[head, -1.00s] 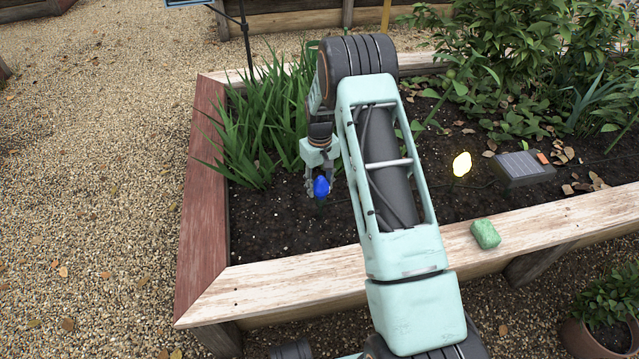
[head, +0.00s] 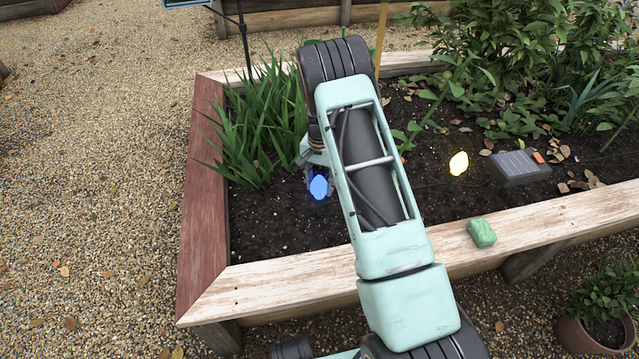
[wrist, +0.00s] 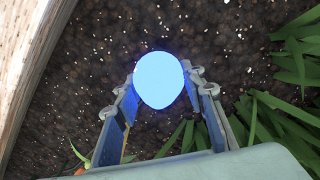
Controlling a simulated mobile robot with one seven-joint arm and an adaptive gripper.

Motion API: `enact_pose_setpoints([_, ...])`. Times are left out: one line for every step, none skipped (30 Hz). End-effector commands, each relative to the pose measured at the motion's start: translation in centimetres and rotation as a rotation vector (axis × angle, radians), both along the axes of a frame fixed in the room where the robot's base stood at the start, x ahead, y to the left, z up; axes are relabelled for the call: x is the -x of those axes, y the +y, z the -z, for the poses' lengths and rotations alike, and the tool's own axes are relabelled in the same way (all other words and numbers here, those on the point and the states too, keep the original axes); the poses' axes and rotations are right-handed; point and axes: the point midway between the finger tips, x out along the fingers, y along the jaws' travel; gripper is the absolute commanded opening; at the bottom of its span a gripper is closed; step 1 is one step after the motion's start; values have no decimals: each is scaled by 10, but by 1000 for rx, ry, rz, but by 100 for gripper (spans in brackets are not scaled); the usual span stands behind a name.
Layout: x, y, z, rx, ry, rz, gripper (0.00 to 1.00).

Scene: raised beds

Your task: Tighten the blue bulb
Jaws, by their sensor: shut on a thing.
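The blue bulb (head: 319,187) is over the dark soil near the front left of the raised bed, and it glows. In the wrist view the bulb (wrist: 158,80) is bright pale blue and sits between the tips of my gripper (wrist: 160,95). The fingers are shut on it, one on each side. In the head view my gripper (head: 311,176) is partly hidden behind my arm, just behind the bulb. The bulb's socket is hidden in both views.
A lit yellow bulb (head: 458,163) and a solar panel box (head: 519,167) stand to the right in the bed. A green block (head: 481,233) lies on the wooden front edge (head: 290,285). Leafy plants (head: 255,125) grow behind my gripper.

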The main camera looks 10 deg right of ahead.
Motion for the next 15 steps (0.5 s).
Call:
enact_pose_setpoints([1,0,0,1,2,30,13])
enact_pose_setpoints([1,0,0,0,1,48,13])
enact_pose_setpoints([1,0,0,0,1,72,13])
enact_pose_setpoints([1,0,0,0,1,87,13])
enact_pose_setpoints([1,0,0,0,1,102,13])
enact_pose_setpoints([1,0,0,0,1,120,13])
enact_pose_setpoints([1,0,0,0,1,131,13])
enact_pose_setpoints([1,-1,0,0,1,143,13])
enact_pose_setpoints([1,-1,0,0,1,156,13])
enact_pose_setpoints([1,-1,0,0,1,164,13])
enact_pose_setpoints([1,-1,0,0,1,172,13])
enact_pose_setpoints([1,-1,0,0,1,181,13])
enact_pose_setpoints([1,-1,0,0,1,187,13])
enact_pose_setpoints([1,-1,0,0,1,191,13])
enact_pose_setpoints([1,-1,0,0,2,196,13])
